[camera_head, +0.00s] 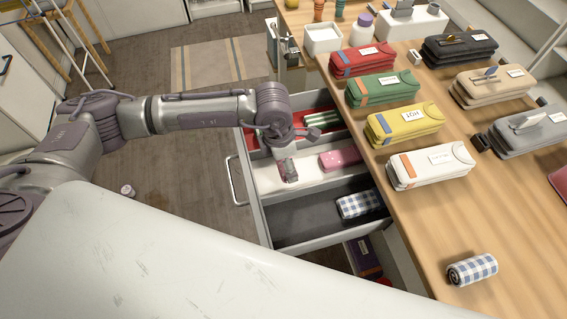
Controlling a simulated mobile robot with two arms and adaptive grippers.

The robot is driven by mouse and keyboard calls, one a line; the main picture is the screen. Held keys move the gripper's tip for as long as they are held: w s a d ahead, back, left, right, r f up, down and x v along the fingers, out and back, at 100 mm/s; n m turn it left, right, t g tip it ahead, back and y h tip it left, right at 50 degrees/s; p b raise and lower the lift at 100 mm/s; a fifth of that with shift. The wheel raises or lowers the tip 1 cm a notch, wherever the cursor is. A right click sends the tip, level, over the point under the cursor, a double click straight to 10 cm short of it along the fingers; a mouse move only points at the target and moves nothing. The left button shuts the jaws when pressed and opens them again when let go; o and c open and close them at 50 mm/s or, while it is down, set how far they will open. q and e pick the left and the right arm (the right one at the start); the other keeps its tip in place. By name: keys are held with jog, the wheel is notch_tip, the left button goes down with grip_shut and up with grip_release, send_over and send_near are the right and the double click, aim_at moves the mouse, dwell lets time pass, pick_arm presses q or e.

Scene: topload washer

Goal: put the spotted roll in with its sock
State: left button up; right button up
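The open drawer (247,178) has a red, a white and a grey compartment. A pink roll (340,159), apparently spotted, lies in the white middle compartment (262,180), toward its right end. My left gripper (287,160) points down over the left part of that compartment. It appears shut on a small pinkish roll (290,172), the spotted roll, held to the left of the lying pink roll and apart from it. Its pattern is too small to read clearly, and I cannot tell whether it touches the compartment floor. My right gripper is out of view.
Green-striped rolls (322,119) lie in the red compartment and a blue checked roll (358,205) in the grey one. Another checked roll (472,269) lies on the wooden tabletop (425,225). Several coloured pouches, including a white one (430,165), line the tabletop beside the drawer.

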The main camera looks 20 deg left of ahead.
aim_at(283, 169)
pick_arm(q)
jog(key=shift+w+a+f, duration=0.2)
jog(key=shift+a+f, duration=0.3)
jog(key=shift+a, duration=0.15)
notch_tip(283, 169, down, 3)
jog(key=shift+f+p, duration=0.1)
jog(key=shift+p, duration=0.55)
jog(key=shift+f, duration=0.4)
jog(key=shift+f, duration=0.15)
jog(key=o, duration=0.8)
jog(key=shift+c, duration=0.2)
